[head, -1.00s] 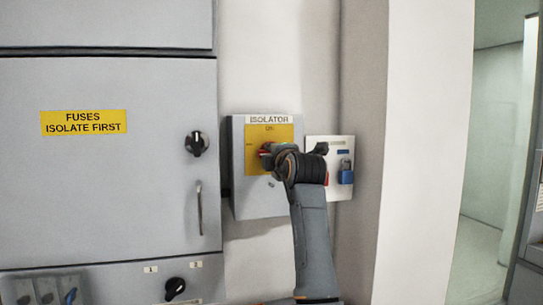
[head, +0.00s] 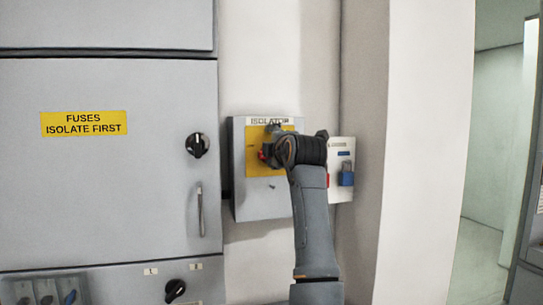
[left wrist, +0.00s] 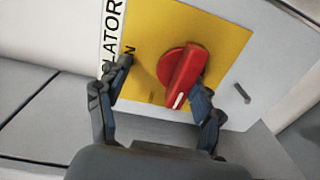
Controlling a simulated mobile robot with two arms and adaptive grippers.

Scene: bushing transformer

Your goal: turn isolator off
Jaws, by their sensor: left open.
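The isolator is a grey box (head: 252,200) on the wall with a yellow plate (head: 252,165) and a red rotary handle (left wrist: 182,76). The head view mostly hides the handle behind my gripper. In the left wrist view, the handle's white-marked end points down, away from the upper end of the label text. My left gripper (left wrist: 161,72) is open, its fingers on either side of the handle. The right finger appears close to the handle; I cannot tell whether it touches. The gripper also shows in the head view (head: 271,144). My right gripper is not in view.
A grey cabinet (head: 100,200) with a black knob (head: 197,145) and a door handle (head: 200,209) stands left. A wall edge and doorway are at right.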

